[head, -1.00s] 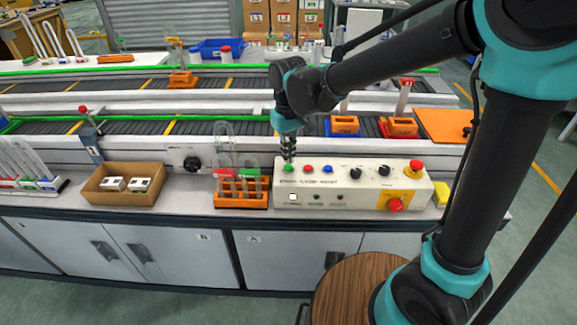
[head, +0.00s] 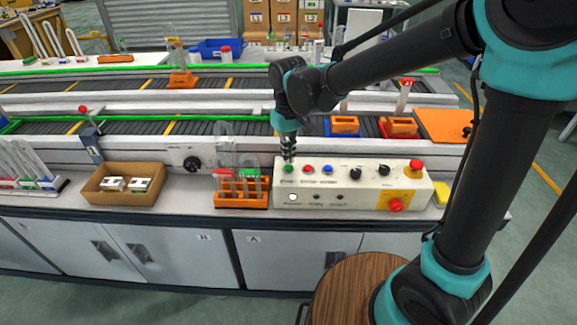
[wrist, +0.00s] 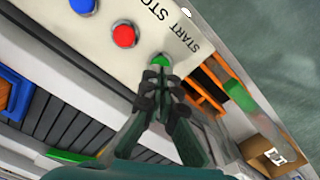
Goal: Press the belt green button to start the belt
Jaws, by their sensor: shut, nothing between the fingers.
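The control box (head: 340,176) is cream-coloured and stands on the bench edge, with a row of buttons and knobs on top. Its green button (head: 289,169) is at the left end, beside a red button (head: 308,169) and a blue button (head: 327,170). My gripper (head: 289,156) points down with its fingers shut and empty, right at the green button. In the wrist view the fingertips (wrist: 160,75) partly cover the green button (wrist: 162,60), which lies by the word START. I cannot tell whether they touch it.
An orange rack (head: 241,195) with tubes stands just left of the box. A cardboard tray (head: 124,184) is further left. The conveyor belt (head: 230,128) runs behind the box. A red emergency knob (head: 396,206) is at the box's right end.

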